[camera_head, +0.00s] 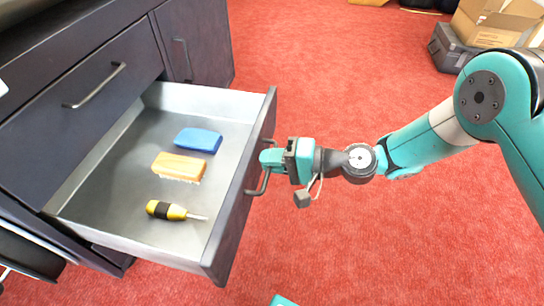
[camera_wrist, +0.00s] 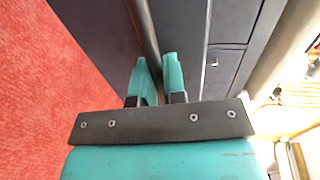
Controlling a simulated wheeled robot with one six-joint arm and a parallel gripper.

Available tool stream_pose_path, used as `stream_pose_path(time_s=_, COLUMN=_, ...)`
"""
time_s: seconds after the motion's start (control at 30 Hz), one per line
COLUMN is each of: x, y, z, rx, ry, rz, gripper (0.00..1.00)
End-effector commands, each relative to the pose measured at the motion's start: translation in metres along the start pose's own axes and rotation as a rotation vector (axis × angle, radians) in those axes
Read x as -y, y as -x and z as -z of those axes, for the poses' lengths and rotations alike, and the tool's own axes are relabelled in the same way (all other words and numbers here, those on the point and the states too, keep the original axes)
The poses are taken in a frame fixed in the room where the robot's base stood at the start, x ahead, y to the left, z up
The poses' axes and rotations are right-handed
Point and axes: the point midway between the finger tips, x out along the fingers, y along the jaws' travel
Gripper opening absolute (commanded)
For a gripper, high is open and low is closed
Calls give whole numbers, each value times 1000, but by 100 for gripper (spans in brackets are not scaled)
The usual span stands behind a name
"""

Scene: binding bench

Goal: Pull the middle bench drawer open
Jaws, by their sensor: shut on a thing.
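The open drawer (camera_head: 150,228) stands well out from the dark bench in the head view, its light metal inside showing. Its dark front (camera_head: 240,205) carries a grey bar handle (camera_head: 262,184), which also shows in the wrist view (camera_wrist: 143,30). My teal gripper (camera_head: 270,160) is at the handle, with its two fingers (camera_wrist: 155,80) closed around the bar. In the drawer lie a blue block (camera_head: 198,140), a wooden brush (camera_head: 179,167) and a yellow-and-black screwdriver (camera_head: 172,211).
Above the open drawer is a shut drawer front (camera_head: 80,110) with a bar handle. A cabinet door (camera_head: 195,40) stands beyond it. Red carpet (camera_head: 350,240) lies clear around my arm. Cardboard boxes (camera_head: 490,25) and a dark case (camera_head: 450,50) stand at the far right.

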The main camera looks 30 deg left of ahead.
Motion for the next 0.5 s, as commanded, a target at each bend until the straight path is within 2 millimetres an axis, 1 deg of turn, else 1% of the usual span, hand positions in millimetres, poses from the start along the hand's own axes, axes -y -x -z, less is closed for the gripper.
stream_pose_path(time_s=0.03, x=-1, y=-1, z=-4, rx=13, ry=-4, rz=-2, gripper=0)
stream_pose_path(time_s=0.1, x=-1, y=-1, z=-4, rx=13, ry=-5, rz=-2, gripper=0)
stream_pose_path(time_s=0.13, x=-1, y=-1, z=-4, rx=13, ry=-5, rz=-2, gripper=16)
stream_pose_path(time_s=0.17, x=-1, y=-1, z=-4, rx=13, ry=-4, rz=-2, gripper=23)
stream_pose_path(time_s=0.2, x=-1, y=-1, z=-4, rx=12, ry=-4, rz=-2, gripper=32)
stream_pose_path(time_s=0.23, x=-1, y=-1, z=-4, rx=10, ry=-4, rz=-2, gripper=35)
stream_pose_path(time_s=0.5, x=-1, y=0, z=-1, rx=3, ry=-2, rz=-1, gripper=35)
